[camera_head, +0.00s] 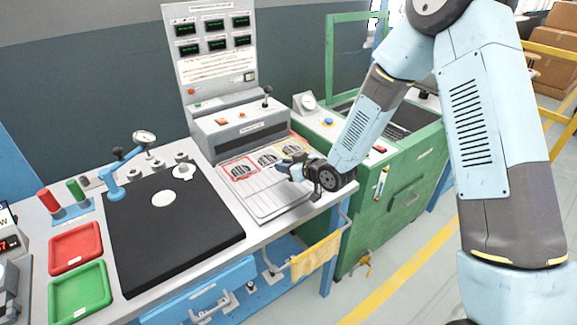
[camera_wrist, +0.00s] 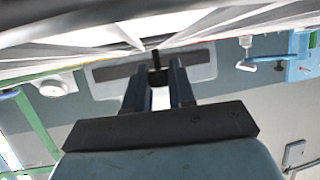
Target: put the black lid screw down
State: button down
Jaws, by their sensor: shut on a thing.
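My gripper (camera_head: 284,170) is over the light, lined panel (camera_head: 265,202) near the right end of the bench. In the wrist view, its two dark fingers are shut on a small black piece (camera_wrist: 156,58), which looks like the black lid screw. The piece sticks out past the fingertips, between them. In the head view the screw is too small to make out at the gripper. I cannot tell whether it touches the panel. Red and yellow framed picture cards (camera_head: 239,168) lie along the panel's back edge.
A grey control box (camera_head: 238,132) with a lever stands behind the panel. A green machine (camera_head: 400,195) stands right. A yellow cloth (camera_head: 315,257) hangs at the front.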

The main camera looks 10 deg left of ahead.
jog(key=c, duration=0.9)
grip_release()
jog(key=shift+c, duration=0.2)
